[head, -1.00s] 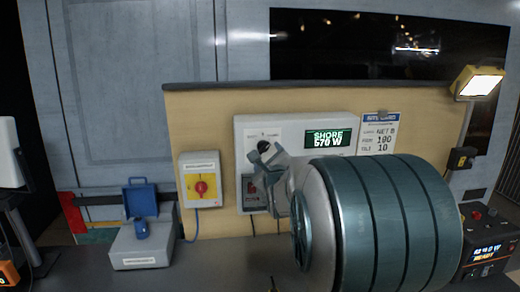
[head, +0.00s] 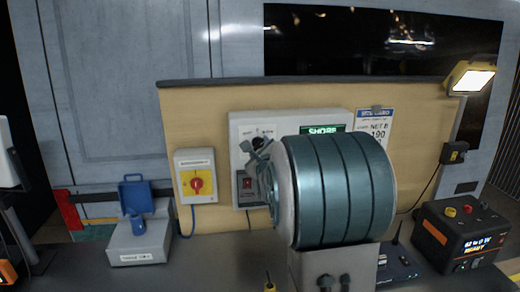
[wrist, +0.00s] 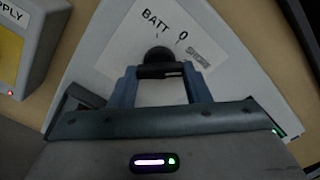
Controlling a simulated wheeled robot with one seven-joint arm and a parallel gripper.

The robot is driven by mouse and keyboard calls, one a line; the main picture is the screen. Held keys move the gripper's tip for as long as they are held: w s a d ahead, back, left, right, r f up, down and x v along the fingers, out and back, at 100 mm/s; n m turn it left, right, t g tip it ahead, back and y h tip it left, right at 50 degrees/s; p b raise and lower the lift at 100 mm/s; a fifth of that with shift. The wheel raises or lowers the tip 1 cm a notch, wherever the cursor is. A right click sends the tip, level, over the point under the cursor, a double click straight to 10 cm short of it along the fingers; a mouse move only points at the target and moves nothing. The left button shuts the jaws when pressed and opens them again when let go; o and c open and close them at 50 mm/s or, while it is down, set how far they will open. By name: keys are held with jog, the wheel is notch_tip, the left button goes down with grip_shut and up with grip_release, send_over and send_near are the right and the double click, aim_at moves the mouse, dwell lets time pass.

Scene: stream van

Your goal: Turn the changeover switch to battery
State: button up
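The changeover switch is a black knob (head: 258,143) on a pale grey panel (head: 240,125), labelled BATT, 0 and SHORE. The panel's display (head: 322,130), partly covered by my arm, shows green SHORE. In the wrist view the knob (wrist: 157,55) sits centrally, with a dark bar across its near side carrying a small white mark toward the right. My gripper (head: 257,157) is just in front of the knob. In the wrist view my gripper (wrist: 160,75) has its fingers apart, one each side of the bar; contact is not clear.
A yellow plate with a red rotary switch (head: 197,183) is left of the panel. A grey box with a raised blue lid (head: 135,192) stands further left. A black power unit (head: 463,238) is at right, below a lit lamp (head: 470,80). A red-lit rocker (head: 247,184) is below the knob.

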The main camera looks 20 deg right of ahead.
jog(key=shift+b, duration=0.4)
jog(key=shift+f+n+b, duration=0.15)
jog(key=shift+n+b, duration=0.15)
jog(key=shift+b, duration=0.05)
jog(key=n+b, duration=1)
jog(key=n, duration=0.1)
jog(key=r+n+b, duration=0.1)
jog(key=n+b, duration=0.4)
jog(key=n, duration=0.1)
jog(key=shift+n, duration=0.3)
jog(key=o, duration=1)
